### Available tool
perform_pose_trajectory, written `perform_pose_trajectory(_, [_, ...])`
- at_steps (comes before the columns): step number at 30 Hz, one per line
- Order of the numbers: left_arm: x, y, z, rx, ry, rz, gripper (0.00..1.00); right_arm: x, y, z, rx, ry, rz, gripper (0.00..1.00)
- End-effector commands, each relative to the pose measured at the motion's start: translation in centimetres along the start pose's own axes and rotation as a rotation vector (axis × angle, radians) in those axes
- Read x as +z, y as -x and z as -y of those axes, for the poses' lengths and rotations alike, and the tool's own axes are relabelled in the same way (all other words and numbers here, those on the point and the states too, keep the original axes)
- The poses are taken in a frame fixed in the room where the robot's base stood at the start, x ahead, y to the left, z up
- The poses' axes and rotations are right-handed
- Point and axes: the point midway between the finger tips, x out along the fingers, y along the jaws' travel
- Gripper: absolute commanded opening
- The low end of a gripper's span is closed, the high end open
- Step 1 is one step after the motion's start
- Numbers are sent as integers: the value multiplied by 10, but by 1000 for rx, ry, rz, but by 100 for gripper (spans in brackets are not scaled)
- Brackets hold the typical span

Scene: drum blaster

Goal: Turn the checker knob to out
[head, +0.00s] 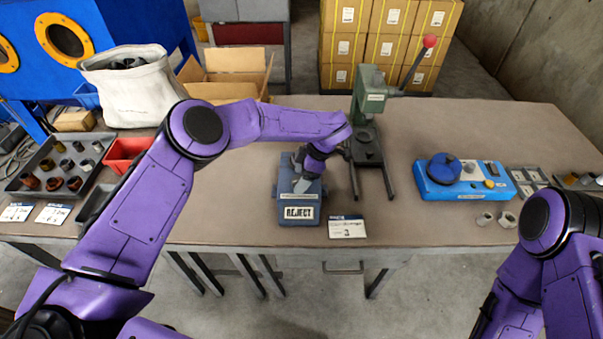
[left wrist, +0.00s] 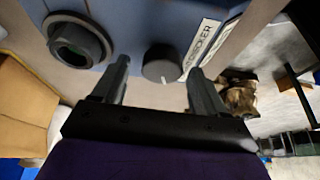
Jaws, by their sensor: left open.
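The blue-grey checker box (head: 299,208) stands on the table with a REJECT sign on its front. In the left wrist view its face (left wrist: 150,25) carries a dark round knob (left wrist: 161,63) with a short white mark towards the lower edge. A label (left wrist: 202,42) ending in "CHECKER" is beside the knob. My left gripper (left wrist: 160,67) is open, its fingers on either side of the knob; I cannot tell whether they touch it. In the head view my left wrist hides part of the box and the knob. My right gripper is out of view.
A dark round socket (left wrist: 78,42) is beside the knob. A green press (head: 367,100) with a red-tipped lever stands close behind the box, to the right. A small card (head: 347,228) is at the table's front edge.

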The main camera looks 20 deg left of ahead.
Motion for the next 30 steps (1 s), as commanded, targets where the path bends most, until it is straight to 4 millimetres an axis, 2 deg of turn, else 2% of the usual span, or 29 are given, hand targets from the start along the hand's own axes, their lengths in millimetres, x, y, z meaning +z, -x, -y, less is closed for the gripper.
perform_pose_trajectory(9, [1,-6,0,2,-2,0,72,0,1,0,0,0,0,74])
perform_pose_trajectory(14, [1,-5,0,2,-2,0,20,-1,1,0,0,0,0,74])
perform_pose_trajectory(15, [1,-5,0,3,-2,0,18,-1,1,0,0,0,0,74])
perform_pose_trajectory(23, [2,-6,0,-6,18,0,18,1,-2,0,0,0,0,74])
perform_pose_trajectory(30, [3,-8,-1,-50,124,1,18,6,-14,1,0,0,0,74])
